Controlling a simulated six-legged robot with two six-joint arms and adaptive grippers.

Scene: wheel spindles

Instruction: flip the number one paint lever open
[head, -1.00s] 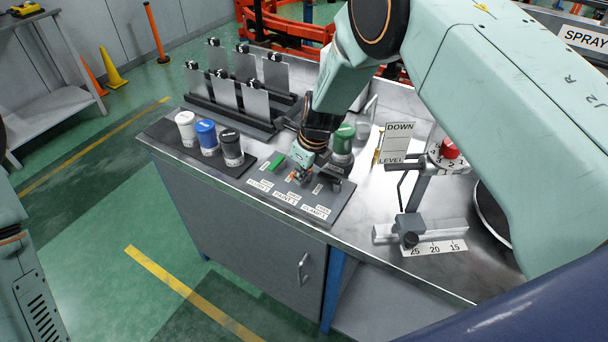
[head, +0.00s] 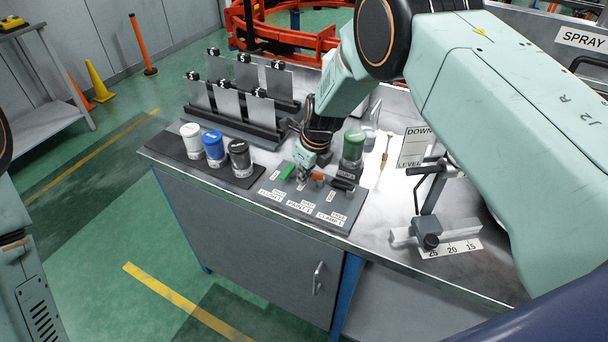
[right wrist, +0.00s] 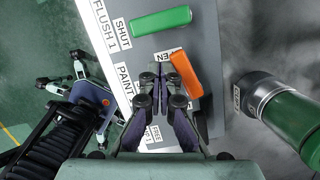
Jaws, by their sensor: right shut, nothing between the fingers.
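The orange paint 1 lever (head: 317,177) sits on the grey panel (head: 335,212), between the green lever (head: 288,172) and the black lever (head: 342,184). In the right wrist view the orange lever (right wrist: 185,73) lies at a slant, just right of my fingertips. My right gripper (head: 302,181) is low over the panel, shut and empty; its fingertips (right wrist: 156,76) also show in the right wrist view. They partly cover the label beside the orange lever. I cannot tell whether they touch the lever. My left gripper is out of view.
A green-capped cup (head: 353,148) stands close behind the levers. White (head: 191,136), blue (head: 213,145) and black (head: 239,157) cups stand to the left. A rack of numbered plates (head: 243,105) is behind. A scale fixture (head: 432,236) stands right.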

